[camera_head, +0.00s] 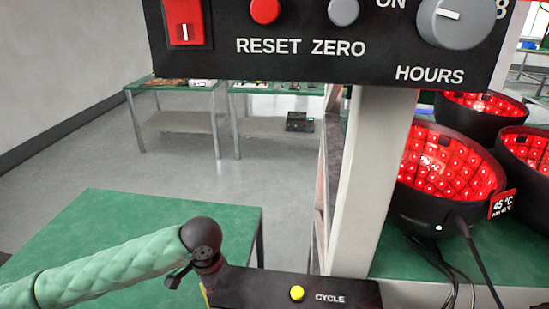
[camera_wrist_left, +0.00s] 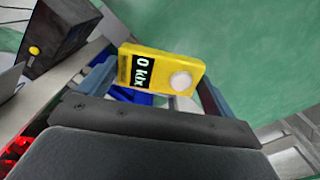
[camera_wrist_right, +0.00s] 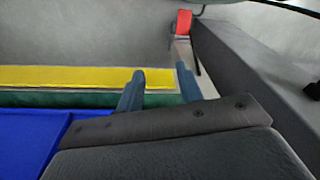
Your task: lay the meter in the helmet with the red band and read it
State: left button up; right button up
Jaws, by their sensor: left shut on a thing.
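The yellow meter (camera_wrist_left: 192,69) is in my left gripper (camera_wrist_left: 152,88), between its two fingers. Its dark display reads 0 klx, and a white round sensor sits beside it. In the head view my left arm comes in from the left, and the gripper is mostly hidden behind the CYCLE box. A black helmet (camera_head: 425,207) lined with lit red lamps stands at the right, open side up, with a red 45 °C tag. Two more such helmets, one behind (camera_head: 455,112) and one at the right edge (camera_head: 527,172), are partly visible. I cannot make out a red band. My right gripper (camera_wrist_right: 160,82) is open and empty.
A black panel (camera_head: 330,65) with RESET, ZERO and HOURS controls hangs across the top. A pale post (camera_head: 365,180) stands left of the helmets. The CYCLE box (camera_head: 345,292) is low in front. Cables hang from the front helmet. A green table (camera_head: 130,225) is at left.

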pick_arm(q)
jog(key=shift+w+a+n, duration=0.2)
jog(key=shift+w+n, duration=0.25)
jog(key=shift+n, duration=0.35)
jog(key=w+a+f+n, duration=0.3)
jog(key=w+a+n, duration=0.2)
jog(key=w+n, duration=0.3)
jog(key=shift+w+n, duration=0.25)
jog(key=shift+n, duration=1.05)
jog(key=shift+a, duration=0.1)
